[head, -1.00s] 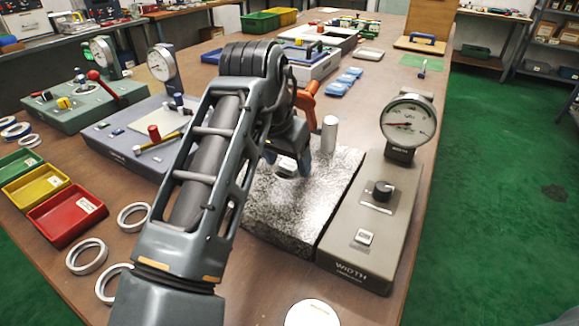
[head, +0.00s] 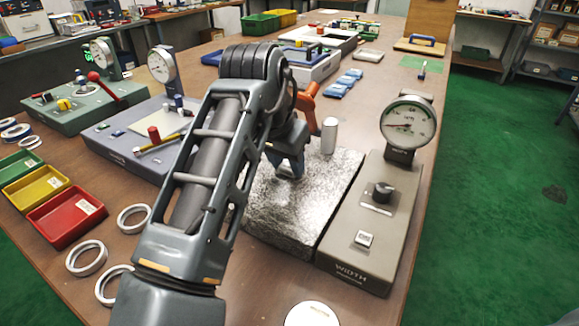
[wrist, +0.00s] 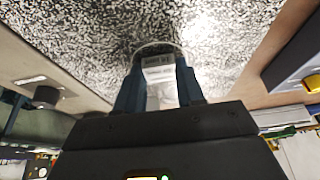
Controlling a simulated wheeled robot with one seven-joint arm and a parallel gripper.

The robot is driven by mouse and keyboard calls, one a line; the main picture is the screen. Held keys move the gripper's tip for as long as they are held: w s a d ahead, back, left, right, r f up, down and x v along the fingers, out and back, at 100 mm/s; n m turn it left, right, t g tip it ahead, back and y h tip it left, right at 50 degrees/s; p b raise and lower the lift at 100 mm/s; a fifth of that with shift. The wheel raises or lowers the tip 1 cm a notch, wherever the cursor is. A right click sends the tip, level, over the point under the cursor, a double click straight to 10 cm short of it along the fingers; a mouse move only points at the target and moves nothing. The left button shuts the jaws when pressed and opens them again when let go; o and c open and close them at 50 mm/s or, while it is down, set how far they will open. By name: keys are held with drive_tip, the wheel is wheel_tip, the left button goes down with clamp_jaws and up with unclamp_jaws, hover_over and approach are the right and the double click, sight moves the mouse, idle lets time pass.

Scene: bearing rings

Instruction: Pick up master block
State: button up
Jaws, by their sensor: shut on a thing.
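My gripper (head: 287,170) is low over the speckled granite plate (head: 312,205) in the head view. In the wrist view my gripper (wrist: 160,92) has its two dark blue fingers shut on a small pale metal block (wrist: 159,72), the master block, with printed marks on its face. A curved grey rim shows just behind the block. The block is mostly hidden by the fingers in the head view. I cannot tell whether it touches the plate.
A silver cylinder (head: 329,136) stands on the plate close to my gripper. The WIDTH gauge (head: 362,235) with its dial is at the right. Red tray (head: 66,218) and several metal rings (head: 87,257) are at the left. The plate's front part is clear.

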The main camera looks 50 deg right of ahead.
sight(287, 168)
drive_tip(key=shift+r, duration=0.1)
wheel_tip(287, 168, up, 10)
drive_tip(key=p, duration=0.1)
idle(0.3)
